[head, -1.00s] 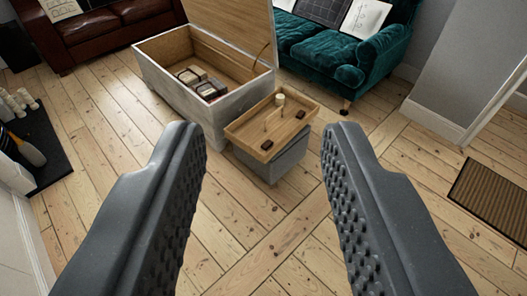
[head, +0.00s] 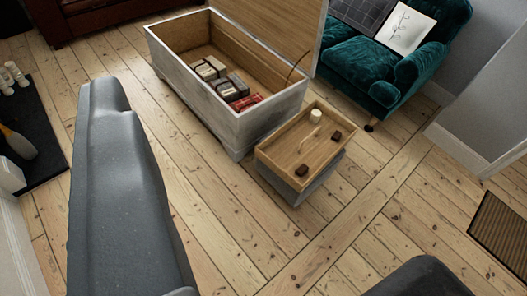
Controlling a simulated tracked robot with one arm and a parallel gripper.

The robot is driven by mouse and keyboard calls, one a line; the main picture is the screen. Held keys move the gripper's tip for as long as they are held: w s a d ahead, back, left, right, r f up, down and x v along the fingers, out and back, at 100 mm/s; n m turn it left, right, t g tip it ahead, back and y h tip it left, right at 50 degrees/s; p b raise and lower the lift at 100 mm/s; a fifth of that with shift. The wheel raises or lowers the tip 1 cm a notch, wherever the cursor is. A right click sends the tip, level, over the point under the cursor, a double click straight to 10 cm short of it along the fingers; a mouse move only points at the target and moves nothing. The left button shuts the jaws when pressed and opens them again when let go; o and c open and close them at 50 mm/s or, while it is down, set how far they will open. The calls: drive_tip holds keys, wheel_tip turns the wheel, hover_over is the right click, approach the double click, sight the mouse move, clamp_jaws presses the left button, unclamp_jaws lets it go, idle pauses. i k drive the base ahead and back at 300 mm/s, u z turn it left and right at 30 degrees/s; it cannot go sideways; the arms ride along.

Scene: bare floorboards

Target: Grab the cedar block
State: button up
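My gripper (head: 264,180) is open and empty; one finger rises at the left and only the tip of the other shows at the bottom right. Ahead of it is a wooden tray (head: 283,151) on a low grey stool (head: 291,193). On the tray are two small dark brown blocks, a nearer one (head: 302,170) and a farther one (head: 336,136), a cream cylinder (head: 316,116) and a thin pale stick. I cannot tell which piece is the cedar block. The gripper is apart from all of them.
An open whitewashed chest (head: 263,120) stands behind the tray, holding several bundles (head: 222,80). A green velvet armchair (head: 365,62) is at the back right. A brown mat (head: 503,235) lies at the right, a dark hearth slab (head: 45,150) at the left. The near floorboards are clear.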

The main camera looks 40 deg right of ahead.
sight(302, 169)
drive_tip(key=i, duration=1.3)
drive_tip(key=z, duration=0.9)
drive_tip(key=i, duration=0.65)
drive_tip(key=z, duration=0.4)
drive_tip(key=k, duration=0.9)
drive_tip(key=z, duration=0.2)
drive_tip(key=i, duration=0.9)
drive_tip(key=u, duration=0.1)
